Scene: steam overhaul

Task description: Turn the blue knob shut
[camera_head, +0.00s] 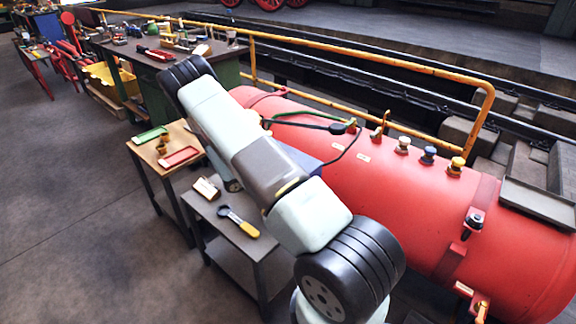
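The blue knob (428,155) stands on top of a red boiler (392,182) at the right. It sits in a row between a white knob (402,145) and a yellow knob (456,166). Nothing covers it, and no part of my arm touches it. My arm crosses the middle of the view, left of the knobs, and hides part of the boiler's left end. My gripper does not show. Whether the knob is open or shut cannot be told from this distance.
A yellow rail (420,68) runs behind the boiler. A black gauge with hoses (338,128) lies on its top left. A grey tray (540,198) is at the right. A small grey table (215,222) with a yellow-handled tool (240,223) stands left of my arm.

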